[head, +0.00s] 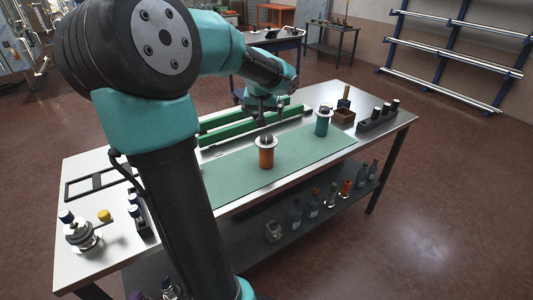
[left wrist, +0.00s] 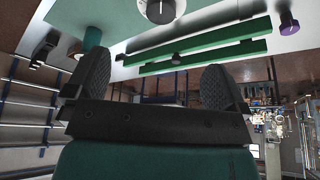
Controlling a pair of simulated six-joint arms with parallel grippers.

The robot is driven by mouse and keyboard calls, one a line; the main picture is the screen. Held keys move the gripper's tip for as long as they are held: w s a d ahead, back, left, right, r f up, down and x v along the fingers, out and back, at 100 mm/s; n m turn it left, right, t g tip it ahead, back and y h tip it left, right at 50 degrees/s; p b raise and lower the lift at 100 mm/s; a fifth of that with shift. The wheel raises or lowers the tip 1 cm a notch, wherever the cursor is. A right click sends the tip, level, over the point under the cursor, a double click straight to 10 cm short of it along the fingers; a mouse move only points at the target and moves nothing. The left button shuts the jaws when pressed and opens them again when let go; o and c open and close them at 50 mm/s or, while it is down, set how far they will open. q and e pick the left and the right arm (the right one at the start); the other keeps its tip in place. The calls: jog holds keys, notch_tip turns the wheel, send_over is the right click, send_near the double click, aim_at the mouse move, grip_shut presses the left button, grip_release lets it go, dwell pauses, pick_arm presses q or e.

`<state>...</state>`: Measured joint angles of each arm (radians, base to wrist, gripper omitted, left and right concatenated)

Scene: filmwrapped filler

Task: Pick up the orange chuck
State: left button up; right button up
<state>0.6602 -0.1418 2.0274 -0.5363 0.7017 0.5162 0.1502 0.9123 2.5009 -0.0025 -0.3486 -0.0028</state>
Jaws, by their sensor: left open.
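The orange chuck (head: 266,157) stands upright on the green mat (head: 225,180), with a pale round flange and dark knob on top. A teal chuck (head: 322,127) of similar shape stands to its right and farther back. My left gripper (head: 263,115) is above the table, behind the orange chuck and apart from it. In the left wrist view the gripper (left wrist: 157,68) shows two dark fingers spread wide with nothing between them. A pale disc with a dark knob (left wrist: 160,10) is cut by that view's top edge; I cannot tell which chuck it belongs to. My right gripper is not in view.
Green rails (head: 235,128) lie behind the mat. A metal fixture (head: 82,235) stands at the left end. The mat around the orange chuck is clear.

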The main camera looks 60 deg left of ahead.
aim_at(266, 137)
pick_arm(q)
jog(key=x, duration=1.2)
jog(key=shift+f, duration=0.15)
jog(key=shift+x, duration=2.65)
jog(key=shift+a, duration=0.1)
jog(key=c, duration=1.2)
